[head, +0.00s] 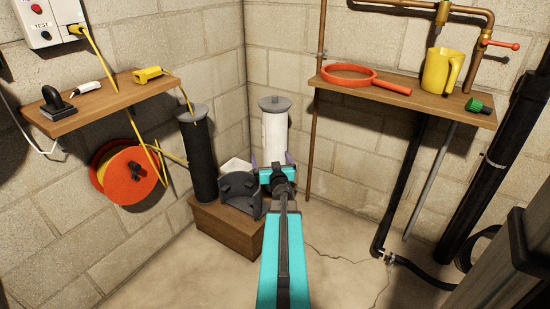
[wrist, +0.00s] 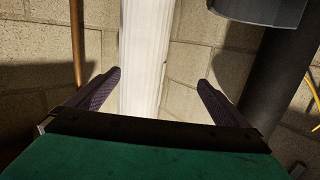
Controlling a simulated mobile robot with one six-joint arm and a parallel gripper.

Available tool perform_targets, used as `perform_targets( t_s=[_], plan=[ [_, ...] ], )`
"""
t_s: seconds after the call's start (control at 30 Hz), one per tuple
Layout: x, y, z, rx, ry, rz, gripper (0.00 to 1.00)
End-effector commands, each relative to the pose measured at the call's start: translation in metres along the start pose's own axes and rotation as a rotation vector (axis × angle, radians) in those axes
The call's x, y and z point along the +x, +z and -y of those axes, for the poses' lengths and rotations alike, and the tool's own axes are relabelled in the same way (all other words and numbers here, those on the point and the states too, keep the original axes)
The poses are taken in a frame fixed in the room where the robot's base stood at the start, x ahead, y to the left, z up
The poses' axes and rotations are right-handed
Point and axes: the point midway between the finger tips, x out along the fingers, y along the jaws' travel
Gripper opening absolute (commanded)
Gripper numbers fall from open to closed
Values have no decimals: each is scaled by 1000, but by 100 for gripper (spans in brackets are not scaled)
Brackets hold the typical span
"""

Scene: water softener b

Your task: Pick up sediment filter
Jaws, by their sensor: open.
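The sediment filter appears to be the white ribbed cylinder (head: 274,133) with a grey cap, upright near the back corner in the head view. My gripper (head: 271,163) is in front of its lower part and hides some of it. In the wrist view the white cylinder (wrist: 143,50) runs between the two dark fingers of my gripper (wrist: 160,79), nearer the left finger. The fingers are open, with a visible gap on the right side. I cannot tell whether the fingertips reach around the cylinder. Its base is hidden behind my arm.
A black cylinder (head: 197,150) and a grey curved bracket (head: 239,194) stand on a wooden box (head: 219,227) just left. A copper pipe (head: 314,130) runs up the wall to the right. A wooden shelf (head: 400,96) juts out at right.

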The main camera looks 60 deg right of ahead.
Motion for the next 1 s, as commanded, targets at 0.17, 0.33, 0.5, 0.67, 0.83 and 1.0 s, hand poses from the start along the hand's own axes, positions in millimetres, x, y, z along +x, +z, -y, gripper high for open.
perform_targets(
  t_s=[0.17, 0.33, 0.5, 0.67, 0.83, 1.0],
  plan=[
    [-1, -8, -31, -3, -18, -70, 100],
    [-3, -16, -41, -6, -32, -96, 100],
    [-3, -18, -42, -6, -33, -99, 100],
    [-3, -18, -42, -6, -33, -98, 100],
    [1, -17, -41, -7, -34, -98, 100],
    [13, -17, -41, -8, -35, -98, 100]
  ],
)
